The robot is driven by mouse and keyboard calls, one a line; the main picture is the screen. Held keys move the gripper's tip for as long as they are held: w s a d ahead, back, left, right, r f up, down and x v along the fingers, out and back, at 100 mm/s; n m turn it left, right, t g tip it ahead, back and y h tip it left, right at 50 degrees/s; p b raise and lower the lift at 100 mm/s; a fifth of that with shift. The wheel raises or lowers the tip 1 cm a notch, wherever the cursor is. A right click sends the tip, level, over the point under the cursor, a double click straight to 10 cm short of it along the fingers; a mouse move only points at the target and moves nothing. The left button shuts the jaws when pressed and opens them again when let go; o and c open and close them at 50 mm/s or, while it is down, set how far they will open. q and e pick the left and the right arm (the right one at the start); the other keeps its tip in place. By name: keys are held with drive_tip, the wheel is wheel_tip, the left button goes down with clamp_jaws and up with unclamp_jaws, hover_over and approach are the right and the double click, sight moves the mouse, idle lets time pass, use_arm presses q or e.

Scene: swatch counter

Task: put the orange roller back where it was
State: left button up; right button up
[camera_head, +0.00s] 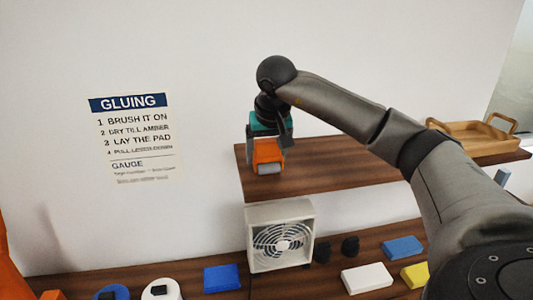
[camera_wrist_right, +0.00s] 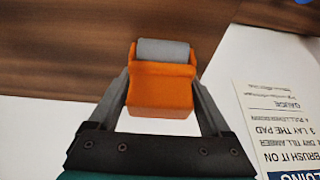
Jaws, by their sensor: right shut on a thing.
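The orange roller (camera_head: 267,152) has an orange block body and a grey cylinder. It is in my right gripper (camera_head: 268,140), at the left end of the wooden shelf (camera_head: 350,176). In the right wrist view the orange roller (camera_wrist_right: 160,92) sits between the two fingers of my right gripper (camera_wrist_right: 160,85), with its grey cylinder facing away from the palm. Behind it is brown wood. I cannot tell whether the roller touches the shelf. My left gripper is not in view.
A wooden tray (camera_head: 470,148) stands at the shelf's right end. Below, a white fan (camera_head: 280,237) stands on the counter among blue (camera_head: 222,278), white (camera_head: 366,278) and yellow (camera_head: 415,275) blocks. A gluing sign (camera_head: 135,138) hangs on the wall. The middle of the shelf looks clear.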

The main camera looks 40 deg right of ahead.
drive_tip(key=shift+s+a+f, duration=0.1)
drive_tip(key=shift+s+f, duration=0.05)
drive_tip(key=shift+f, duration=0.55)
drive_tip(key=shift+c, duration=0.9)
drive_tip(key=o, duration=1.6)
drive_tip(key=shift+f, duration=0.1)
drive_tip(key=v, duration=1.3)
drive_tip(key=shift+w+r, duration=0.25)
drive_tip(key=shift+r, duration=0.1)
